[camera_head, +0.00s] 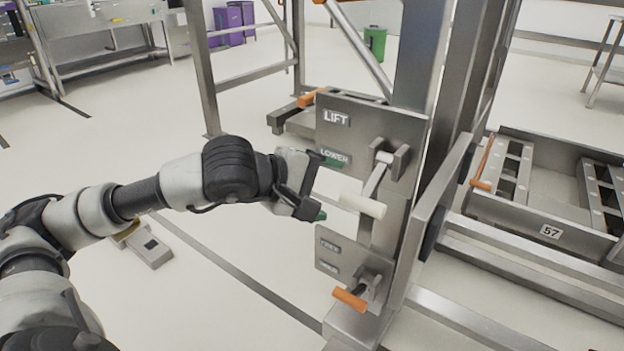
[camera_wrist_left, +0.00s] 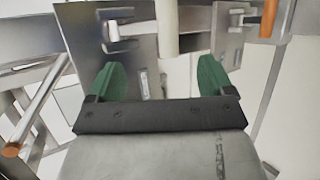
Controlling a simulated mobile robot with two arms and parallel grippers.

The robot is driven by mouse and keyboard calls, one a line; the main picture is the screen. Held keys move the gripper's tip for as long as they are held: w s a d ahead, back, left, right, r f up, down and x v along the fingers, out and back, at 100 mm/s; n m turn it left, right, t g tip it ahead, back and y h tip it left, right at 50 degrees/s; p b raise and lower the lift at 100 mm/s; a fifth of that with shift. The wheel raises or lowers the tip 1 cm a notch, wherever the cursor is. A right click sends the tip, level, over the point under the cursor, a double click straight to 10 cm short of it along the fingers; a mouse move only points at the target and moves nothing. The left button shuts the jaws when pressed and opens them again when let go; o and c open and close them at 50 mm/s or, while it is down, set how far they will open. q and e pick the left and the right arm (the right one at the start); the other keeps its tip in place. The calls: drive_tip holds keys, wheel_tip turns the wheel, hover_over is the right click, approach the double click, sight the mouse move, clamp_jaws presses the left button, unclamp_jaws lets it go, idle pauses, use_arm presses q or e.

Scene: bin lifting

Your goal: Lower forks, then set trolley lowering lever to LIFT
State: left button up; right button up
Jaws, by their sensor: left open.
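The lever (camera_head: 375,183) with a white cylindrical handle (camera_head: 363,205) is pivoted on a steel plate (camera_head: 392,124) marked LIFT and LOWER. It hangs below its pivot, with the handle below the LOWER label. A second lever with an orange handle (camera_head: 350,299) sits lower, by a plate whose small labels are unreadable. My right gripper is not in view.
A steel post (camera_head: 420,60) rises behind the levers. A metal bin (camera_head: 552,230) marked 57 stands at right with long rails before it. A grey block (camera_head: 150,248) lies on the floor under my left arm. Open floor lies left of the lever plates.

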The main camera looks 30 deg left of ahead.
use_arm(q)
drive_tip(key=shift+v, duration=1.3)
